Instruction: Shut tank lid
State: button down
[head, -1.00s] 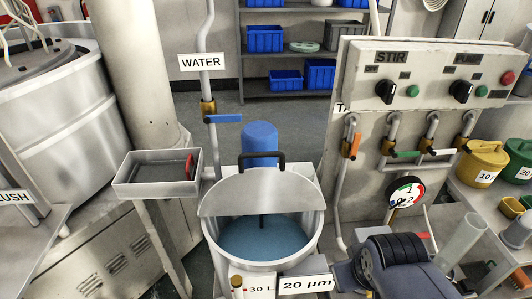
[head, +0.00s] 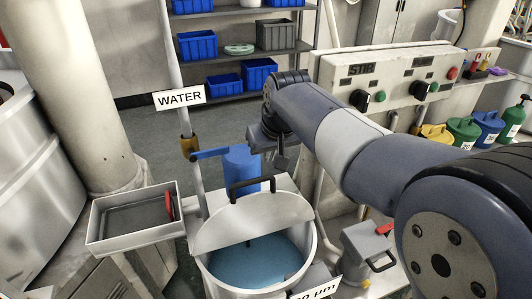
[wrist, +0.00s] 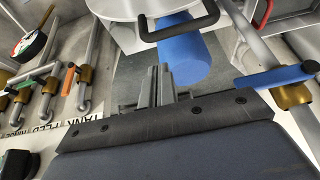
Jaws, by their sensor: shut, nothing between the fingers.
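The round metal tank (head: 314,248) stands low in the middle of the head view, with blue liquid (head: 255,262) showing in its front half. A grey half-round lid plate (head: 250,222) lies at the back of its mouth. A black arched handle (head: 250,184) rises at the plate's far edge, before a blue cylinder (head: 241,165). In the wrist view the handle (wrist: 180,30) crosses in front of the blue cylinder (wrist: 183,55). My gripper (head: 281,163) is shut and empty, above and right of the handle, apart from it. Its fingers (wrist: 157,72) point toward the handle.
A blue-levered water pipe (head: 188,145) stands left of the tank, near a shallow tray (head: 135,220) holding a red item. The control panel (head: 400,85) stands right, partly behind my arm. A grey box with a black handle (head: 372,250) is right of the tank.

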jog(key=x, duration=0.7)
jog(key=shift+w+f+p, duration=0.2)
jog(key=shift+f+p, duration=0.1)
jog(key=shift+p, duration=0.15)
